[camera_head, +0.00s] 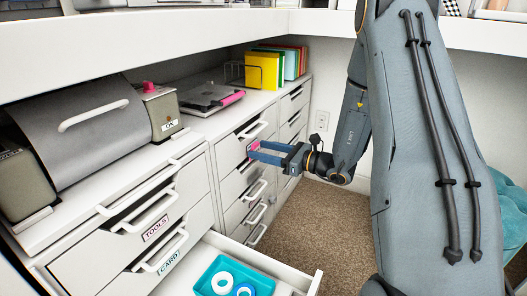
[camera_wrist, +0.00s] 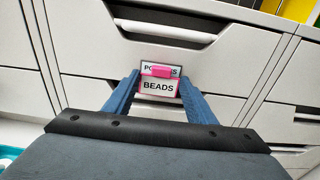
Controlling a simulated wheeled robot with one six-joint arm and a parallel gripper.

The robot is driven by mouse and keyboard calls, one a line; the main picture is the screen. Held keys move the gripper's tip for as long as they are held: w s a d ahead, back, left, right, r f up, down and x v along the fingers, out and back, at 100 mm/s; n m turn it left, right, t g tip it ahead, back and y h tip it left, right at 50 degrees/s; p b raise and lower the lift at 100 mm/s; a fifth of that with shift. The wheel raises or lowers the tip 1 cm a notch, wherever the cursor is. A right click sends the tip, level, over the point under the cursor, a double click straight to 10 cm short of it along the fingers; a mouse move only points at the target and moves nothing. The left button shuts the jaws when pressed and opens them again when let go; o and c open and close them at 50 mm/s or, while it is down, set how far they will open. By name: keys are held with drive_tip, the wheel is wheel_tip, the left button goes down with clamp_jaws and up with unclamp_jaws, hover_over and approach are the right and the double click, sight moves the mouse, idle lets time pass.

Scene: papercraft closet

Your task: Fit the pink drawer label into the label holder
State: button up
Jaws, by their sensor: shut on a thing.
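The pink drawer label (camera_wrist: 158,87) reads BEADS and has a pink border. My gripper (camera_wrist: 158,79) is shut on it, with one blue finger at each side. A pink tab (camera_wrist: 160,70) stands at the label's top edge. Behind the tab, a dark-edged holder (camera_wrist: 146,68) on the drawer front shows a white label whose middle letters are hidden. The held label is just below this holder in the picture; I cannot tell whether they touch. In the head view, my gripper (camera_head: 252,151) points at an upper drawer of the middle cabinet, with pink (camera_head: 253,146) between its fingers.
An open drawer (camera_head: 280,268) with a teal tray (camera_head: 205,279) juts out at the front. Drawers labelled TOOLS (camera_head: 156,228) and CARD (camera_head: 168,262) are at left. White drawer handles (camera_wrist: 165,30) protrude. Carpeted floor (camera_head: 325,225) is clear beside the cabinets.

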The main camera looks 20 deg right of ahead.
drive_tip(key=shift+s+r+p, duration=0.1)
drive_tip(key=shift+r+p, duration=0.05)
drive_tip(key=shift+p, duration=0.2)
drive_tip(key=shift+f+b, duration=1.5)
drive_tip(key=shift+f, duration=1.45)
drive_tip(key=shift+p, duration=0.7)
drive_tip(key=shift+f+b, duration=0.8)
drive_tip(key=shift+f, duration=0.95)
drive_tip(key=o, duration=1.2)
drive_tip(key=shift+d, duration=0.1)
